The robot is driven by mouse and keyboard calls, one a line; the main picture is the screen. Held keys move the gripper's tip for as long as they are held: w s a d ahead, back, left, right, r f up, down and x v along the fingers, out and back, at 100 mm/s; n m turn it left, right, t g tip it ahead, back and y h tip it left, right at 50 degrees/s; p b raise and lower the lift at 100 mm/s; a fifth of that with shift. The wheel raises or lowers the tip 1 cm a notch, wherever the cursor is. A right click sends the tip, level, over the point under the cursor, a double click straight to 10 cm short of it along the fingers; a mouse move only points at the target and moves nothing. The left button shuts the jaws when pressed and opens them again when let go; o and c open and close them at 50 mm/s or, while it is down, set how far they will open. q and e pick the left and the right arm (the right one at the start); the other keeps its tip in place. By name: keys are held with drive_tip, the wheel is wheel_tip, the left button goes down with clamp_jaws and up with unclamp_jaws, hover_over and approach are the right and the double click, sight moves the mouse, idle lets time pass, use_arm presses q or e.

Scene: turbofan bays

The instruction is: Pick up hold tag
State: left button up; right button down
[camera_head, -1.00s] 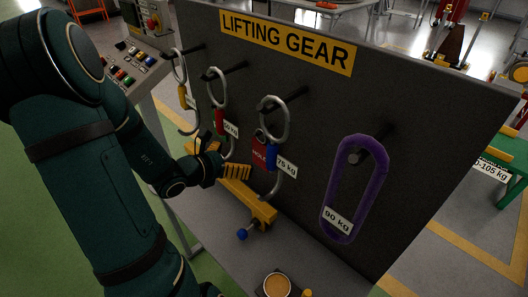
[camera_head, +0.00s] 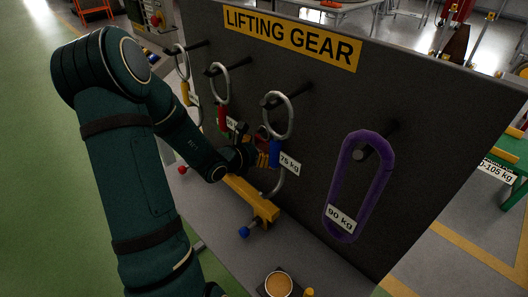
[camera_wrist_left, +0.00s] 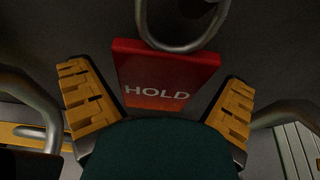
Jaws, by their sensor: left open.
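The red hold tag (camera_wrist_left: 160,75), with "HOLD" on it in white letters, hangs against the dark board below a metal ring in the left wrist view. My left gripper (camera_wrist_left: 158,92) is open, with one yellow-padded finger on each side of the tag. The fingers look apart from the tag's edges. In the head view my left gripper (camera_head: 262,156) is at the board, left of the blue-marked hook with the 75 kg label, and it hides most of the tag. My right gripper is in neither view.
A yellow beam (camera_head: 250,197) with a blue knob lies on the shelf below my gripper. A round tan-topped item (camera_head: 278,284) stands in front.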

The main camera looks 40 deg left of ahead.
use_arm(q)
drive_tip(key=c, duration=1.1)
drive_tip(key=shift+r, duration=0.1)
drive_tip(key=shift+s+r, duration=0.1)
drive_tip(key=shift+r, duration=0.7)
drive_tip(key=shift+s+a+f+p, duration=0.1)
drive_tip(key=shift+s+a+p, duration=0.25)
drive_tip(key=shift+s, duration=2.65)
drive_tip(key=shift+s+a+r+p, duration=0.15)
drive_tip(key=shift+s+p, duration=0.3)
drive_tip(key=shift+s, duration=2.5)
drive_tip(key=shift+s+a+f+p, duration=0.15)
drive_tip(key=shift+s+a+p, duration=0.2)
drive_tip(key=shift+s, duration=2.65)
